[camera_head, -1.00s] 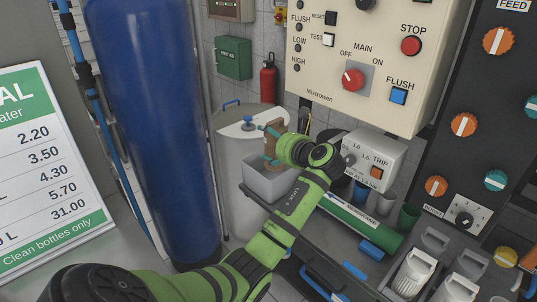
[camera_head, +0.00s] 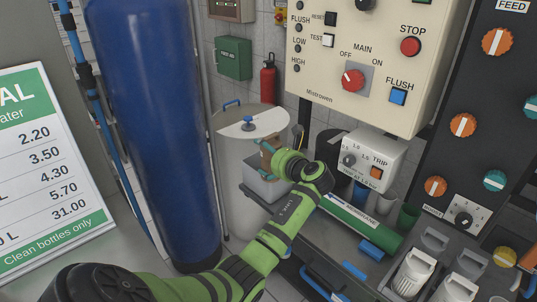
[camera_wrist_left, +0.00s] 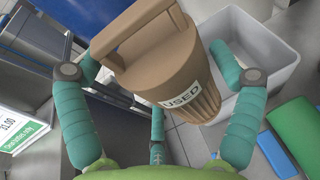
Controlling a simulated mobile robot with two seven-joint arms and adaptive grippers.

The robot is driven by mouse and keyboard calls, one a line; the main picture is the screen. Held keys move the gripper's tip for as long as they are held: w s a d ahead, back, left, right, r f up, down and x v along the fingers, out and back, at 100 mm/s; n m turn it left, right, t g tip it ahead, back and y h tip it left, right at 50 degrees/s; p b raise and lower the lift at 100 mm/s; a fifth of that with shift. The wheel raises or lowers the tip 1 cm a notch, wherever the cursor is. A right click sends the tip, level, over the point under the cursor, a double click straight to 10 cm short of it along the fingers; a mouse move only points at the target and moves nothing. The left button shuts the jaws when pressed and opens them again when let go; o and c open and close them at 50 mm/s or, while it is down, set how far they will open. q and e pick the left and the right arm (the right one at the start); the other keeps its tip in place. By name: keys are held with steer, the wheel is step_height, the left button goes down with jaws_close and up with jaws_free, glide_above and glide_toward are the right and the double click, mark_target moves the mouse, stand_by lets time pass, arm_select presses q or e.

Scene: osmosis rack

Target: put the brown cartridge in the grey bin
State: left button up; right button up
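In the left wrist view the cartridge (camera_wrist_left: 165,60) has a loop handle and a label reading "USED". It is tilted, with teal fingers on both sides of it. The grey bin (camera_wrist_left: 285,85) is empty where I see inside, and lies behind and right of the cartridge, partly hidden by it. In the head view my wrist hides part of the bin. My right gripper is not in view.
A tall blue tank (camera_head: 155,120) stands left of the bin, and a white lidded drum (camera_head: 240,190) behind it. A green membrane tube (camera_head: 360,220), several cups and white cartridges (camera_head: 415,270) stand on the bench at right. The trip box (camera_head: 370,165) is close right of my wrist.

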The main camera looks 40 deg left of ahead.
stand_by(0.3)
arm_select(q)
steer(key=shift+r, duration=0.2)
steer(key=v, duration=1.2)
steer(key=shift+d+f, duration=0.1)
steer(key=shift+f, duration=0.05)
